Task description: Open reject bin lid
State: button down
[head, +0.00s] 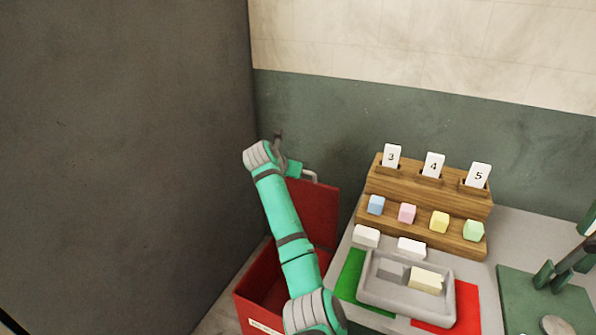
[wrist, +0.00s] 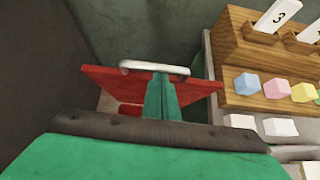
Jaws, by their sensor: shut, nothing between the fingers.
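The red reject bin (head: 246,290) stands on the floor left of the table, with a pale label on its front. Its red lid (head: 322,215) is raised and stands steeply at the back, so the bin's dark inside shows. In the wrist view the lid (wrist: 205,88) spans behind my fingers, with its pale handle (wrist: 130,66) along the top. My gripper (head: 296,168) is shut and empty, close beside the handle (head: 311,175). In the wrist view my gripper (wrist: 162,82) overlaps the handle; I cannot tell whether they touch. My arm hides part of the bin.
A large dark panel (head: 120,150) rises at the left, and a green and cream wall stands behind. The table at right holds a wooden rack (head: 376,218) with numbered cards and coloured blocks, a grey tray (head: 385,296), green and red mats, and white blocks.

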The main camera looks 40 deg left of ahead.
notch_tip(320, 180, up, 9)
jog(key=w+a, duration=0.1)
jog(key=shift+w+a+r, duration=0.15)
jog(key=shift+a, duration=0.1)
dwell(0.3)
